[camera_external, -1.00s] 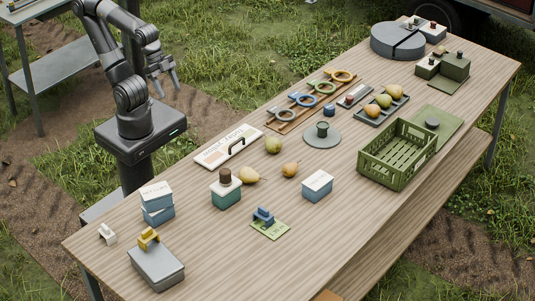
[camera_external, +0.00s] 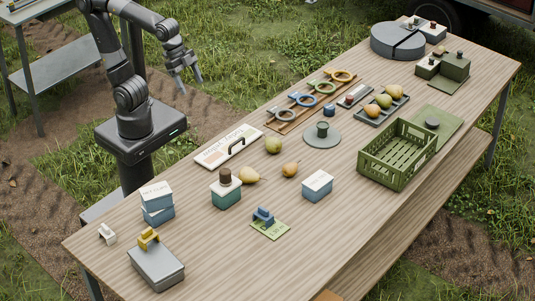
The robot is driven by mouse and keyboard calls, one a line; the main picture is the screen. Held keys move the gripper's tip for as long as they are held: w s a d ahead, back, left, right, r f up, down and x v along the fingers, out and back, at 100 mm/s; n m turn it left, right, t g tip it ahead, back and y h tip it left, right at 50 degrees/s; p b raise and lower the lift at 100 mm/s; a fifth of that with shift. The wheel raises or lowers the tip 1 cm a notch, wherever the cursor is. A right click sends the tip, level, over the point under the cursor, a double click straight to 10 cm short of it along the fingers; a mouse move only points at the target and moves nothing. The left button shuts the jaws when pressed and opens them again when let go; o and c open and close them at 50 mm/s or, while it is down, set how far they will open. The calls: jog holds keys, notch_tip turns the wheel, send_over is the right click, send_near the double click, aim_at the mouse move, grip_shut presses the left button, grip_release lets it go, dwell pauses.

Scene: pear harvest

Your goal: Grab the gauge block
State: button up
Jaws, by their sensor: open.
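My gripper (camera_external: 191,84) is open and empty, in the air beyond the table's far left edge, well away from everything on the table. I cannot tell for certain which thing is the gauge block. Small block-like things include a blue notched block (camera_external: 263,216) on a green card (camera_external: 271,230), a yellow notched piece (camera_external: 148,238) on a grey box (camera_external: 157,268), and a small white block (camera_external: 107,233) at the near left corner. A small dark blue piece (camera_external: 329,110) stands near a rack of coloured rings (camera_external: 313,99).
Stacked blue-and-white boxes (camera_external: 157,204), a teal box with a brown knob (camera_external: 226,193) and loose pears (camera_external: 273,145) stand mid-table. A green crate (camera_external: 397,155) and a pear tray (camera_external: 382,107) are to the right. The front middle of the wooden table (camera_external: 330,240) is bare.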

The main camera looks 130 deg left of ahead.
jog(key=w+a+n, duration=0.2)
jog(key=w+a, duration=1.1)
jog(key=n+g+y, duration=0.2)
jog(key=n, duration=0.2)
send_over(329, 106)
jog(key=s+d, duration=0.1)
jog(key=s, duration=0.1)
notch_tip(329, 106, down, 28)
jog(key=shift+s, duration=0.15)
jog(key=shift+w+x, duration=0.2)
jog(key=shift+x, duration=1.35)
jog(key=shift+w+x, duration=0.15)
jog(key=shift+x, duration=1.4)
jog(key=shift+d+r, duration=0.1)
jog(key=shift+d, duration=0.1)
